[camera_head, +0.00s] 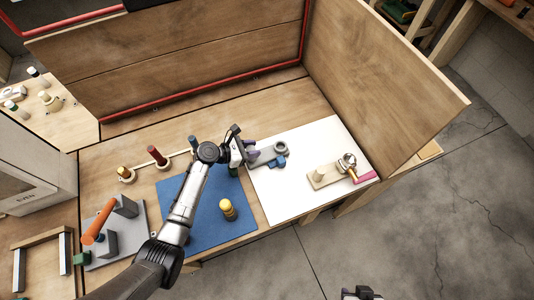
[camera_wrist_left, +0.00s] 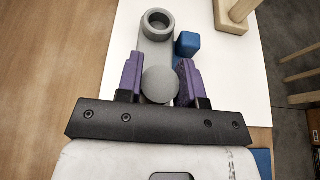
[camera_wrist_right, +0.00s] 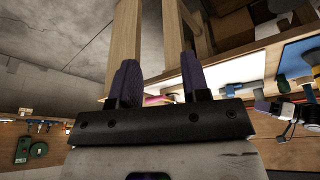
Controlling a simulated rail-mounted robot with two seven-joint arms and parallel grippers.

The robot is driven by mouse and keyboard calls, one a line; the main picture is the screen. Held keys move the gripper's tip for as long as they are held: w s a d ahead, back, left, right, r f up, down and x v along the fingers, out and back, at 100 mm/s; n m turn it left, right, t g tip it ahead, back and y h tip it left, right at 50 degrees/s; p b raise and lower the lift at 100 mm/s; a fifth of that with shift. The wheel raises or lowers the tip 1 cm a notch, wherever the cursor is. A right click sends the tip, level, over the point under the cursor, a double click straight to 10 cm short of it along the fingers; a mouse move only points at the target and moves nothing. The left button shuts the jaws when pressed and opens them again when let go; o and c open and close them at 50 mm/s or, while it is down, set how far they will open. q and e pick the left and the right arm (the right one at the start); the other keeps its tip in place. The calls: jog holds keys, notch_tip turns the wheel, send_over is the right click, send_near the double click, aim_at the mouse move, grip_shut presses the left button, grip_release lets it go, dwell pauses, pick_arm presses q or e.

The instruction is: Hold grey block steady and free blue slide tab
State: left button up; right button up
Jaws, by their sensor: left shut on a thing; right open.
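The grey block (camera_head: 264,157) lies on the white mat. A round grey ring (camera_head: 281,148) is at its far end, and the ring also shows in the left wrist view (camera_wrist_left: 157,24). The blue slide tab (camera_head: 278,163) sits against the block's side, and it also shows in the left wrist view (camera_wrist_left: 188,45). My left gripper (camera_wrist_left: 160,84) is shut on the block's rounded grey knob (camera_wrist_left: 160,86), with a purple finger on each side. My right gripper (camera_wrist_right: 160,80) is open and empty, away from the block, low beyond the table's front edge.
A wooden block with a peg and metal clamp (camera_head: 325,175) stands on the white mat (camera_head: 290,205), right of the grey block. Tall wooden panels (camera_head: 385,80) bound the back and right.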

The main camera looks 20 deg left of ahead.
jog(key=shift+d, duration=0.15)
dwell(0.4)
jog(key=shift+c, duration=0.5)
jog(key=shift+w+a+f, duration=0.1)
jog(key=shift+w+a, duration=0.15)
jog(key=shift+c, duration=0.9)
jog(key=shift+y, duration=0.6)
jog(key=w+a+f, duration=0.1)
jog(key=w+a, duration=0.1)
jog(key=a, duration=0.1)
jog(key=w+a+f, duration=0.1)
jog(key=w+a, duration=0.2)
jog(key=w+a+f, duration=0.1)
jog(key=w+a, duration=0.1)
jog(key=shift+w+a, duration=0.15)
jog(key=shift+a, duration=0.25)
grip_shut()
jog(key=n+t+h, duration=0.3)
jog(key=n+t, duration=0.1)
send_near(277, 165)
jog(key=shift+x, duration=2.75)
